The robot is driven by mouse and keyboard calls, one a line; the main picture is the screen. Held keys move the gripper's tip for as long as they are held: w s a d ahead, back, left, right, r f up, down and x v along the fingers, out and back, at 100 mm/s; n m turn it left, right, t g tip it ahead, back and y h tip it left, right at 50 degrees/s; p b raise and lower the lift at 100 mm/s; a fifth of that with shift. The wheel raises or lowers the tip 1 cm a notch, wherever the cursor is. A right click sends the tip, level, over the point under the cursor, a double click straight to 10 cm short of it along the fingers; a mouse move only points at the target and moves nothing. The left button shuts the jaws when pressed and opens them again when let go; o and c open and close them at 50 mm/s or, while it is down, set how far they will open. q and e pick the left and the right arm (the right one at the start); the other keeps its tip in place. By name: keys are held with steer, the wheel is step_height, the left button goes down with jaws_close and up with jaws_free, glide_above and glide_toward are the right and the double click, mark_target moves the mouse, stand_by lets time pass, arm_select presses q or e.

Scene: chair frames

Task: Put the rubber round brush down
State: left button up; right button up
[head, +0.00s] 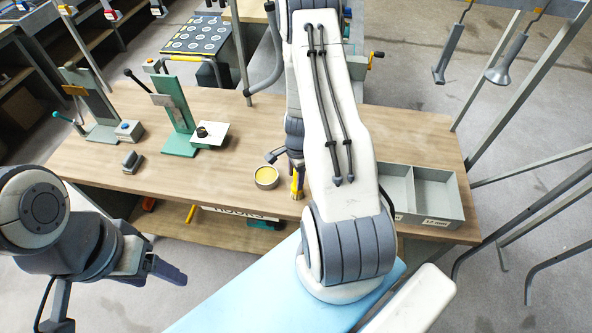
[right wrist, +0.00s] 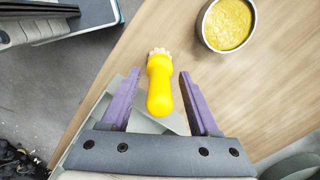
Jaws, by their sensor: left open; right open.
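The rubber round brush has a yellow handle (head: 296,180) and pale bristles. In the head view it is near the table's front edge, bristles down, partly hidden by my right arm. In the right wrist view the brush (right wrist: 160,88) is between the two purple fingers of my right gripper (right wrist: 159,75), with a gap on each side. That gripper is open; in the head view its fingers (head: 284,158) are largely hidden. I cannot tell whether the bristles touch the tabletop. My left gripper (head: 166,270) is open and empty, in front of the table at the left.
A round tin of yellow paste (head: 265,177) is left of the brush, and also shows in the right wrist view (right wrist: 230,24). A grey divided bin (head: 440,195) is on the right. Green fixtures (head: 180,130) stand at the left. Wooden tabletop (head: 225,180) left of the tin is bare.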

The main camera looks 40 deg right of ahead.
step_height(320, 180, up, 3)
steer(key=shift+f+p, duration=0.1)
steer(key=shift+p, duration=0.3)
steer(key=r, duration=0.3)
steer(key=r+b, duration=0.1)
steer(key=r, duration=0.2)
steer(key=r+b, duration=0.1)
steer(key=r, duration=0.2)
steer(key=shift+s+d, duration=0.1)
steer(key=shift+d, duration=0.15)
steer(key=shift+a+r, duration=0.1)
steer(key=shift+a, duration=0.1)
steer(key=s+a+r+n, duration=0.1)
steer(key=a+r+n, duration=0.5)
steer(key=a, duration=0.4)
steer(key=s+a+r+n, duration=0.1)
steer(key=a+r+n, duration=0.4)
steer(key=a+n, duration=0.45)
steer(key=s+a+r+n, duration=0.2)
steer(key=s+a+n, duration=0.3)
steer(key=s+n, duration=0.1)
steer(key=s+a+r+n, duration=0.3)
steer(key=s+a+n, duration=0.3)
steer(key=s+n, duration=0.1)
steer(key=shift+s+r+y, duration=0.25)
steer(key=shift+s+y, duration=0.05)
steer(key=shift+s, duration=0.35)
